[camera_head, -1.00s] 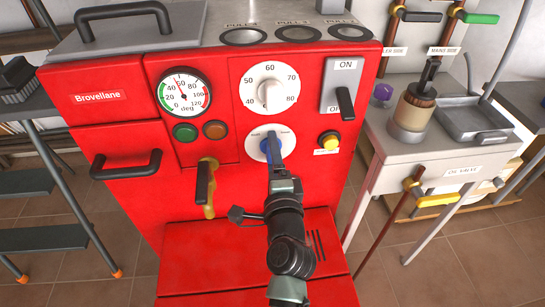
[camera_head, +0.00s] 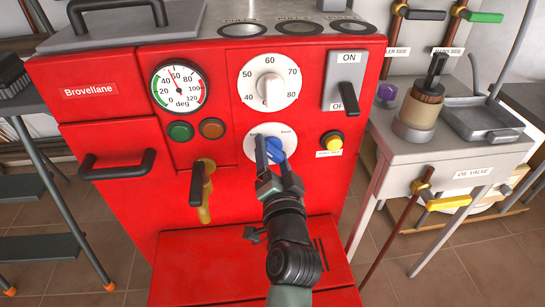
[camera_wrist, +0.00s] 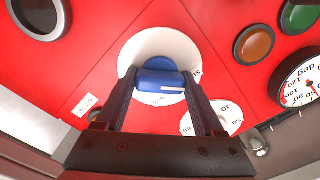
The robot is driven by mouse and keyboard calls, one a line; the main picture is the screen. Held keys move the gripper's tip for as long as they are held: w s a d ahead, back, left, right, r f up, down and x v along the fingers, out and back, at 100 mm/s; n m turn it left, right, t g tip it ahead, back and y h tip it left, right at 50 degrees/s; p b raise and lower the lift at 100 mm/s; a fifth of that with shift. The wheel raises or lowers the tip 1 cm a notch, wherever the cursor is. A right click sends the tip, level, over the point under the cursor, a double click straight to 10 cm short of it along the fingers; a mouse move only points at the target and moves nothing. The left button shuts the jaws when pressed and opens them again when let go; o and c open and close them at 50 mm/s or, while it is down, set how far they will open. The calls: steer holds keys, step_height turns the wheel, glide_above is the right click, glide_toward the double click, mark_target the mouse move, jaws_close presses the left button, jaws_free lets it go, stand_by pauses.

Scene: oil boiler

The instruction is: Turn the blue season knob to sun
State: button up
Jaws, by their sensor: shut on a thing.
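The blue season knob (camera_head: 275,151) sits on a round white dial (camera_head: 250,136) on the red boiler's front, below the temperature dial. Small labels stand at the dial's upper left and upper right, too small to read. My gripper (camera_head: 274,158) is at the knob, with one finger on each side of it. In the wrist view, the knob (camera_wrist: 158,82) lies between the two fingertips, and a white mark shows near its right end. My gripper is shut on the knob, and the fingers hide part of the dial.
A white temperature dial (camera_head: 269,80) is just above. A yellow button (camera_head: 332,140) is right of the knob, and a black ON/OFF switch (camera_head: 348,97) is above that. A black-handled brass valve (camera_head: 198,185) is to the left. A side table (camera_head: 450,155) stands at right.

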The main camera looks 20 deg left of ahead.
steer(key=shift+n, duration=0.4)
steer(key=o, duration=1.4)
steer(key=p+v, duration=0.1)
steer(key=v, duration=1.2)
